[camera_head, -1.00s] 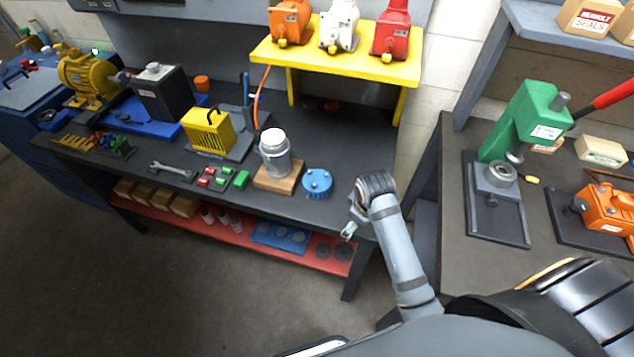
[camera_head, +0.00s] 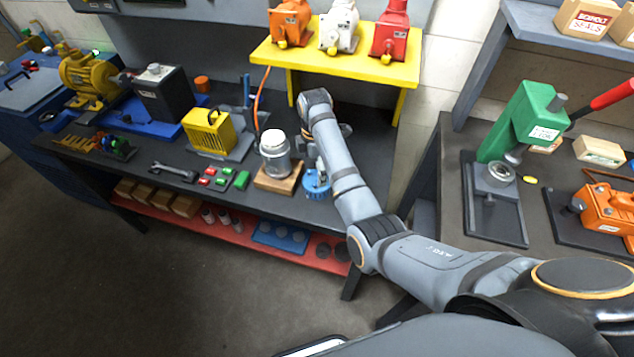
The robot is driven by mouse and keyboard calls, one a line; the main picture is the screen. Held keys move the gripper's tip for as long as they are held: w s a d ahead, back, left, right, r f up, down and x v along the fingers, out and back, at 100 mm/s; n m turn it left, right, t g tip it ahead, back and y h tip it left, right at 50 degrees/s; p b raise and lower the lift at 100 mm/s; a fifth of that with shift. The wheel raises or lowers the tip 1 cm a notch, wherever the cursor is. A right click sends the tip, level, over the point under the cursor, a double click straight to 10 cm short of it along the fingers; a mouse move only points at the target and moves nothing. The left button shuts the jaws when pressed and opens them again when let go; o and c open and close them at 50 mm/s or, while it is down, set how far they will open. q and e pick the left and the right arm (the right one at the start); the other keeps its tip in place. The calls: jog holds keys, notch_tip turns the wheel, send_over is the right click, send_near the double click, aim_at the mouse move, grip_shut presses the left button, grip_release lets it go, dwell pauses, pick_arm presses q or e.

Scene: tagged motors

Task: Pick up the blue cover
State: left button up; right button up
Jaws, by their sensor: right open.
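The blue cover (camera_head: 315,188) is a round blue piece near the front edge of the dark workbench. My right arm reaches in from the lower right, and its forearm hides the right side of the cover. My right gripper (camera_head: 321,172) is open, pointing down at the cover from above. The arm partly hides the gripper, so I cannot tell whether the fingers touch the cover. My left gripper is not in view.
A grey motor with a white top (camera_head: 276,158) stands on a wooden block (camera_head: 279,183) just left of the cover. Red and green small parts (camera_head: 223,179) lie further left. A yellow raised shelf (camera_head: 345,62) with three motors stands behind.

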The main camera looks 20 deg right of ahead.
aim_at(316, 180)
jog(key=shift+f, duration=0.85)
jog(key=shift+f+p, duration=0.3)
jog(key=shift+f, duration=0.05)
notch_tip(316, 180, down, 4)
jog(key=shift+f+p, duration=0.25)
jog(key=shift+p, duration=0.15)
jog(key=c, duration=1.3)
jog(key=shift+o, duration=0.2)
jog(key=shift+r, duration=0.1)
